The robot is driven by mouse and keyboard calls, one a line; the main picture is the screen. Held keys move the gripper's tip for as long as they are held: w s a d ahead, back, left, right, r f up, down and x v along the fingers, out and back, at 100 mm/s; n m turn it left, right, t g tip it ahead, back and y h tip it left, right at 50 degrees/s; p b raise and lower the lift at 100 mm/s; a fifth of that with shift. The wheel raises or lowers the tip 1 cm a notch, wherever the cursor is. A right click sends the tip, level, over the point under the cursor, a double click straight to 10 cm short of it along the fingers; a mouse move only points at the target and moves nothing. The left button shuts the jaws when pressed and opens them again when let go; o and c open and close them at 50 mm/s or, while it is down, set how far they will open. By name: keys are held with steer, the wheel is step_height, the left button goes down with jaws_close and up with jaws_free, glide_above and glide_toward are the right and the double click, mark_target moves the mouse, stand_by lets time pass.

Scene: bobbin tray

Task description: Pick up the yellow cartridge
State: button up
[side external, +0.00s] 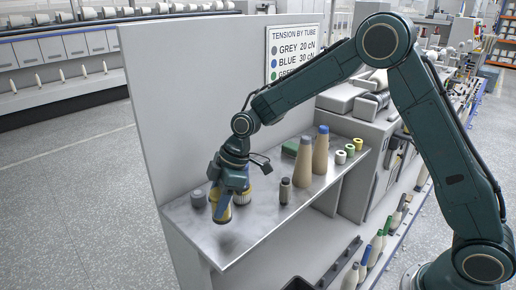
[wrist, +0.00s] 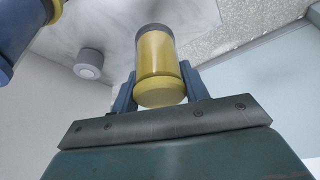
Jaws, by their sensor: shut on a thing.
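The yellow cartridge (wrist: 160,62) has a dark band at its far end and sits between the two blue fingers of my gripper (wrist: 158,88) in the wrist view. The fingers are shut on its sides. In the side view my gripper (side external: 223,200) points down over the left part of the grey shelf (side external: 262,220), and the cartridge (side external: 223,214) is partly hidden by the fingers. A faint dark patch shows on the shelf below it; I cannot tell for sure how far it is above the surface.
A second yellow and blue piece (side external: 244,197) stands just behind my gripper. A grey cylinder (side external: 199,199) stands at its left. A dark bobbin (side external: 285,191), two tan cones (side external: 303,163) and small spools (side external: 341,157) stand to the right. A grey panel (side external: 190,100) rises behind.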

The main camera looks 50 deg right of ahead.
step_height(320, 180, up, 15)
stand_by(0.4)
stand_by(0.5)
